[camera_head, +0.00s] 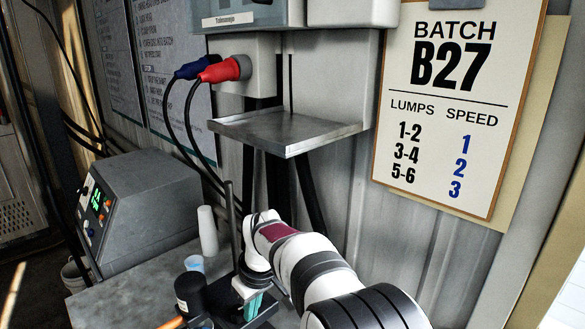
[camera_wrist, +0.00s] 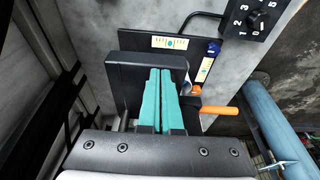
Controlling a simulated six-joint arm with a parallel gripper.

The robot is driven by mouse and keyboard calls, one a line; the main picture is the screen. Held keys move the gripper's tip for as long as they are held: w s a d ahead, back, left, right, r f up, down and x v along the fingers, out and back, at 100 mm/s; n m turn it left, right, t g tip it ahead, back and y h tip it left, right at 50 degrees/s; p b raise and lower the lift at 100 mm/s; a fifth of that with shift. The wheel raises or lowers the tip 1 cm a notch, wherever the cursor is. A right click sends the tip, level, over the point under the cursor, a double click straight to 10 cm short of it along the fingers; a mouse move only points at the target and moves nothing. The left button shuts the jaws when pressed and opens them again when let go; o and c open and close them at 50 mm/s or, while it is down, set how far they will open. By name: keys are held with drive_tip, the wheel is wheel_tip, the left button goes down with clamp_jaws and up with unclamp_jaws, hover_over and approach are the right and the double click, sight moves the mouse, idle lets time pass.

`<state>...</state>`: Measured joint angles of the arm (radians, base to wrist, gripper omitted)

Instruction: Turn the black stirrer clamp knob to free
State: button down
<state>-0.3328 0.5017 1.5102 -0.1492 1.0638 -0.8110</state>
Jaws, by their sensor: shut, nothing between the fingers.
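My gripper (camera_wrist: 160,72) has teal fingers pressed together, with nothing between them. In the head view it (camera_head: 252,304) is low in the picture, beside the dark vertical rod (camera_head: 231,215) and right of a black cylinder (camera_head: 190,292). In the wrist view a black block (camera_wrist: 145,64) lies at the fingertips; whether they touch it cannot be told. A larger dark plate with small labels (camera_wrist: 177,43) is behind. An orange handle (camera_wrist: 219,110) sticks out to the right of the fingers. I cannot clearly pick out the clamp knob; it may be hidden by the fingers or block.
A grey control unit (camera_head: 140,208) stands left on the bench, with white cups (camera_head: 207,232) beside it. A metal shelf (camera_head: 285,132) overhangs behind the arm. A numbered dial box (camera_wrist: 252,18) and blue cylinder (camera_wrist: 272,112) are right in the wrist view.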

drive_tip(key=shift+d, duration=0.1)
idle(0.3)
drive_tip(key=shift+s+d, duration=0.1)
drive_tip(key=shift+d, duration=0.1)
drive_tip(key=shift+r, duration=0.2)
wheel_tip(320, 180, up, 6)
drive_tip(key=shift+f, duration=0.15)
drive_tip(key=shift+s+d, duration=0.1)
drive_tip(key=shift+d, duration=0.05)
drive_tip(key=s+d+m+g, duration=0.1)
drive_tip(key=s+d+m, duration=0.45)
drive_tip(key=s, duration=0.45)
drive_tip(key=s+d+m, duration=0.4)
drive_tip(key=s+d, duration=0.2)
drive_tip(key=s, duration=0.5)
drive_tip(key=s+d+f+m+g, duration=0.1)
drive_tip(key=s+f+m, duration=0.3)
drive_tip(key=s, duration=0.7)
drive_tip(key=shift+d+m, duration=0.55)
drive_tip(key=shift+d, duration=0.15)
